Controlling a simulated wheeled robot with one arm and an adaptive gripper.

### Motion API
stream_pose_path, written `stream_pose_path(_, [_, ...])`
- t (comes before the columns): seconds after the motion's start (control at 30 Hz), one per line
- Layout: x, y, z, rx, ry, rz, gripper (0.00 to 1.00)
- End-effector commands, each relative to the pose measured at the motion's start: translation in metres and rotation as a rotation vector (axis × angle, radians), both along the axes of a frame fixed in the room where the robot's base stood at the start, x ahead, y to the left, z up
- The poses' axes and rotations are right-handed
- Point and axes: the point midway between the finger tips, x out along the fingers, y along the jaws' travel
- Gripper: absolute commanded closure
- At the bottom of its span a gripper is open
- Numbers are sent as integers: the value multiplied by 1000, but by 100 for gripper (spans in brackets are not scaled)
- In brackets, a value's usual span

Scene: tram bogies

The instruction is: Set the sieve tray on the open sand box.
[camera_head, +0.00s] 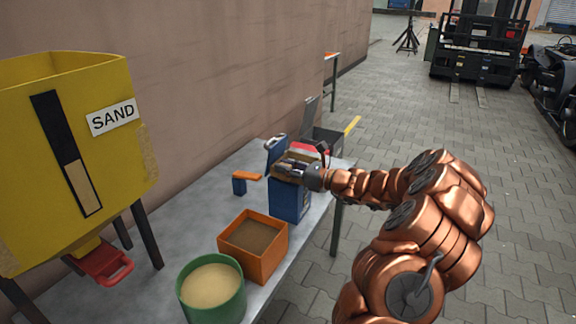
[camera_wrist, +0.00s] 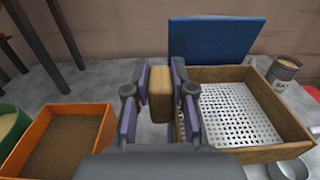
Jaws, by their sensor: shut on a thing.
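The sieve tray (camera_wrist: 240,112) has a wooden frame and a perforated pale metal bottom. In the wrist view my gripper (camera_wrist: 160,92) is shut on its wooden grip block (camera_wrist: 159,95), at the frame's left side. In the head view my gripper (camera_head: 298,168) is over the blue sand box (camera_head: 290,203), whose blue lid (camera_head: 275,154) stands open behind; the lid also shows in the wrist view (camera_wrist: 212,38). The tray is mostly hidden by my gripper in the head view. I cannot tell whether it touches the box rim, and the box's inside is hidden.
An orange box (camera_head: 265,267) with brown contents and a green tub (camera_head: 213,308) of sand stand nearer on the grey bench (camera_head: 205,221). A yellow SAND hopper (camera_head: 75,150) is at left. A small blue item with an orange top (camera_head: 246,178) and a labelled cup (camera_wrist: 284,68) are nearby.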

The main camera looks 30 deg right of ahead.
Motion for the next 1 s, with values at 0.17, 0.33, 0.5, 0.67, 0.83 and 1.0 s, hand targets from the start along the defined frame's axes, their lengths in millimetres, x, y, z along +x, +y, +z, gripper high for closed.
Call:
stream_pose_path(0.17, [2,1,-4,-1,-1,1,100])
stream_pose_path(0.33, [2,1,-4,-1,-1,0,100])
stream_pose_path(0.5, [2,1,-4,-1,-1,0,100])
stream_pose_path(0.67, [2,1,-6,-1,-1,0,100])
stream_pose_path(0.83, [2,1,-8,0,-1,0,100])
stream_pose_path(1.0, [2,1,-11,0,-1,0,100])
